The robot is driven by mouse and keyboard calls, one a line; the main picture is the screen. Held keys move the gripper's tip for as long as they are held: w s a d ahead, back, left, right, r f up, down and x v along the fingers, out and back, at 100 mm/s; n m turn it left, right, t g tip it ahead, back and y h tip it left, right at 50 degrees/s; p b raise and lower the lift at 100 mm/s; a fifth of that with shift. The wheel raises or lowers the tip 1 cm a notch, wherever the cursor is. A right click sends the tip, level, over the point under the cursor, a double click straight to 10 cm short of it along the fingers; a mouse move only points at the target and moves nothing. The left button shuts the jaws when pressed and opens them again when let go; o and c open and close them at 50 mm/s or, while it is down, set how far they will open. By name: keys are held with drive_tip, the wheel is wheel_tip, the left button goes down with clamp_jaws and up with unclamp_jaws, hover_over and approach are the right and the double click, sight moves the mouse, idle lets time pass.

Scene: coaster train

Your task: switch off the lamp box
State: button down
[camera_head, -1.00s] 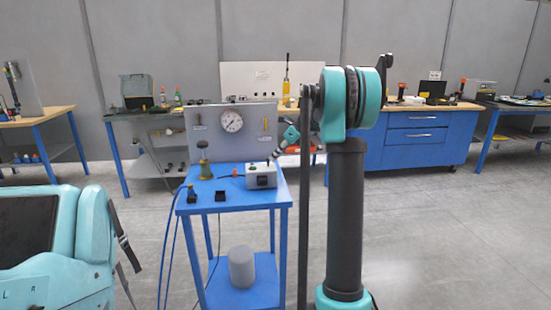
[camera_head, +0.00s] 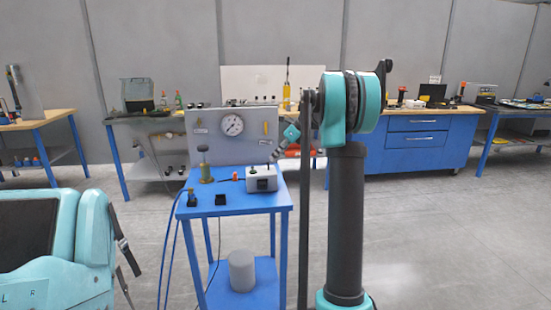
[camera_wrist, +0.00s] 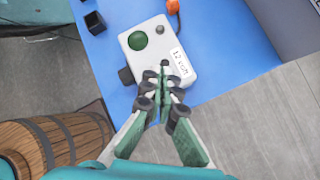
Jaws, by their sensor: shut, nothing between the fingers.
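The lamp box (camera_head: 262,179) is a pale box on the blue stand, with a dark switch-like part (camera_head: 263,184) on its front. In the wrist view the lamp box (camera_wrist: 177,78) shows a dark green round lamp (camera_wrist: 138,40), a small grey knob (camera_wrist: 159,30) and a "12 Volt" label (camera_wrist: 180,62). A black part (camera_wrist: 126,76) sticks out from its left side. My gripper (camera_wrist: 164,72) is shut and empty, its tips over the box's near edge; I cannot tell whether they touch. In the head view my gripper (camera_head: 273,160) comes in from the upper right.
The blue stand (camera_head: 240,203) also holds a brass fitting (camera_head: 207,176), a small black block (camera_head: 220,199) and an orange-red piece (camera_head: 236,176). A grey gauge panel (camera_head: 215,150) rises behind the box. A wooden barrel (camera_wrist: 55,140) shows lower left in the wrist view.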

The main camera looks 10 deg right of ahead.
drive_tip(key=s+d+f+v, duration=0.1)
drive_tip(key=v, duration=1.2)
drive_tip(key=shift+d+f, duration=0.2)
drive_tip(key=shift+d, duration=0.05)
drive_tip(key=shift+s, duration=0.1)
drive_tip(key=s+a+f+n+h, duration=0.2)
drive_tip(key=s+a+f+n, duration=0.2)
drive_tip(key=s+f+n, duration=0.3)
drive_tip(key=s+a+f+n+h, duration=0.2)
drive_tip(key=s+a+f+n, duration=0.3)
drive_tip(key=s, duration=0.4)
drive_tip(key=s+f+n+h, duration=0.1)
drive_tip(key=s+f+n, duration=0.6)
drive_tip(key=s, duration=0.4)
drive_tip(key=s+f+n+t+h, duration=0.1)
drive_tip(key=s+f+n+h, duration=0.1)
drive_tip(key=s+f+n, duration=0.5)
drive_tip(key=s+a+f, duration=0.1)
drive_tip(key=s+f, duration=0.2)
drive_tip(key=s, duration=0.2)
drive_tip(key=shift+t, duration=0.3)
